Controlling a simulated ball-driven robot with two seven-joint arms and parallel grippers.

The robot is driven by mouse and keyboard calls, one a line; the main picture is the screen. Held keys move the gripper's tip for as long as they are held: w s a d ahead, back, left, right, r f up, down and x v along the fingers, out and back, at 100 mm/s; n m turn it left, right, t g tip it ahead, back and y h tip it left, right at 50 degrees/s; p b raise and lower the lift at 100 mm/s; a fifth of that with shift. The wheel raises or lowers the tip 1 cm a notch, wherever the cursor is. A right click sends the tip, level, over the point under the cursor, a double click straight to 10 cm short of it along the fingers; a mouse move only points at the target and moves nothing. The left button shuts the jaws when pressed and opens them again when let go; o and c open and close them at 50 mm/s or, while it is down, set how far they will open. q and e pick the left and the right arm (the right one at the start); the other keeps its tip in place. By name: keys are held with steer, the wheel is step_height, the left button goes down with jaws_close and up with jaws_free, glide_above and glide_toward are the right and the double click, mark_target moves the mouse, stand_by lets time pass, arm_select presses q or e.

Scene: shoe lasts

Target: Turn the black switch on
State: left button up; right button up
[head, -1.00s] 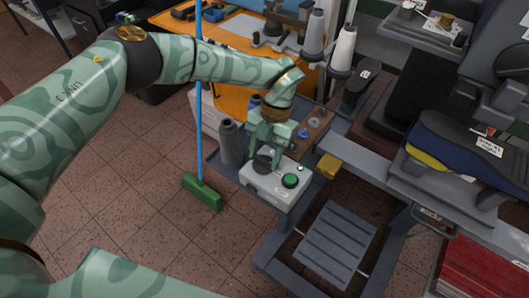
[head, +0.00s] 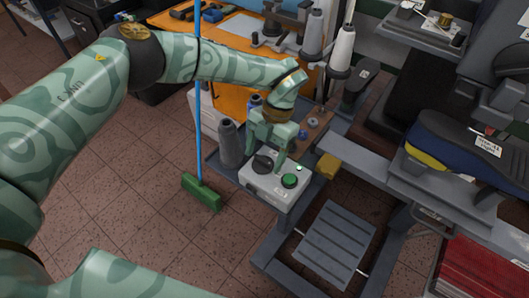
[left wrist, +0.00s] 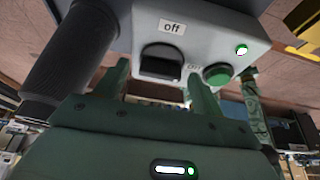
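The black switch (head: 263,163) is a rotary knob on a pale grey control box (head: 254,187). In the left wrist view the black switch (left wrist: 160,64) sits below a label reading "off", and a second, partly covered label reading "on" is to its lower right. My left gripper (head: 273,157) is just above the box at the knob. In the left wrist view the left gripper (left wrist: 158,72) is open, one finger on each side of the knob, with visible gaps. My right gripper is not in view.
A green button (head: 289,181) and a small lit green lamp (head: 299,168) are on the same box. A grey thread cone (head: 230,145) stands left of it. A green broom (head: 201,192) is on the floor. A yellow block (head: 328,166) is on the right.

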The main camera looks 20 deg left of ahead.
arm_select(q)
steer(key=v, duration=1.6)
steer(key=shift+r, duration=0.15)
